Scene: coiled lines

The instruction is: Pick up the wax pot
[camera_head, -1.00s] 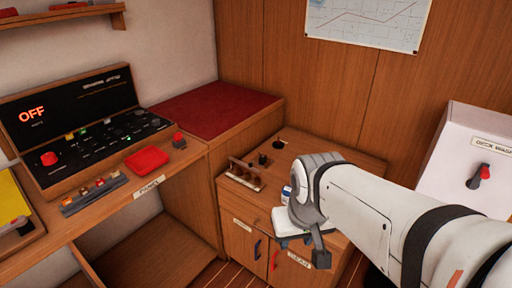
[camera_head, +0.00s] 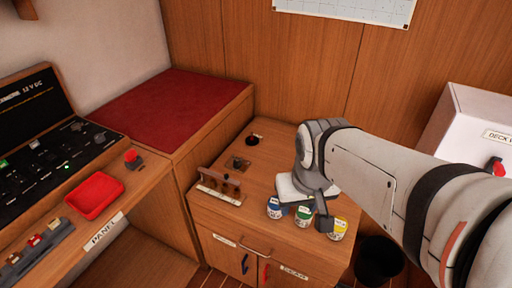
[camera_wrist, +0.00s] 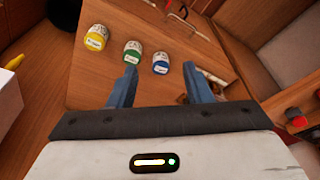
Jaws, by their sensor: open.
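Three small labelled pots stand upright in a row near the front edge of the wooden cabinet top (camera_head: 222,222): a blue pot (camera_head: 274,208), a green pot (camera_head: 303,217) and a yellow pot (camera_head: 337,229). Their labels are too small to read, so I cannot tell which is the wax pot. In the wrist view the yellow pot (camera_wrist: 97,38), green pot (camera_wrist: 132,52) and blue pot (camera_wrist: 161,62) lie beyond my gripper (camera_wrist: 160,75). Its two blue fingers are apart and empty, with the blue pot showing between their tips. My arm covers part of the cabinet top.
A wooden rack (camera_head: 220,184) stands at the cabinet's left, with a dark round item (camera_head: 254,140) behind it. The panel desk at left holds a red tray (camera_head: 95,194). A black bin (camera_head: 378,262) and a white box (camera_head: 478,140) are at right.

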